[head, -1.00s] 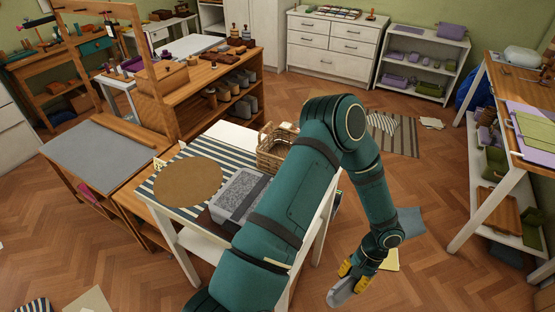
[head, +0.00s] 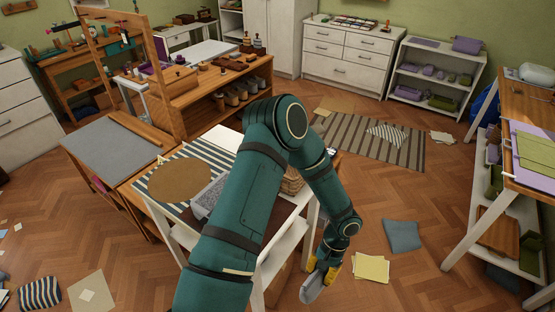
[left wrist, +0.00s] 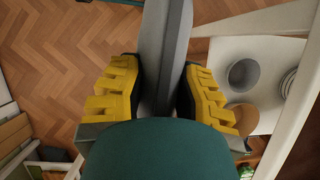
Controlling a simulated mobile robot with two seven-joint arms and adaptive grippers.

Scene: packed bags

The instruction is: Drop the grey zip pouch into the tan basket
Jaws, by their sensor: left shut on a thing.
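My left gripper (head: 325,272) has yellow fingers and is shut on the grey zip pouch (head: 312,289). It holds the pouch to the right of the white table's front legs, off the tabletop. In the left wrist view the pouch (left wrist: 165,35) stands edge-on between the yellow fingers (left wrist: 163,88). The tan basket (head: 291,181) is on the table's right part, up and left of the gripper in the head view. My left arm hides most of it, and its inside is not visible. My right gripper is not in view.
The white table (head: 170,231) also bears a round brown mat (head: 178,180) and a grey speckled thing (head: 207,196), partly behind my arm. In the wrist view, bowls (left wrist: 243,74) stand on a white surface. A blue-grey cloth (head: 403,236) and yellow sheets (head: 371,268) lie on the floor at right.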

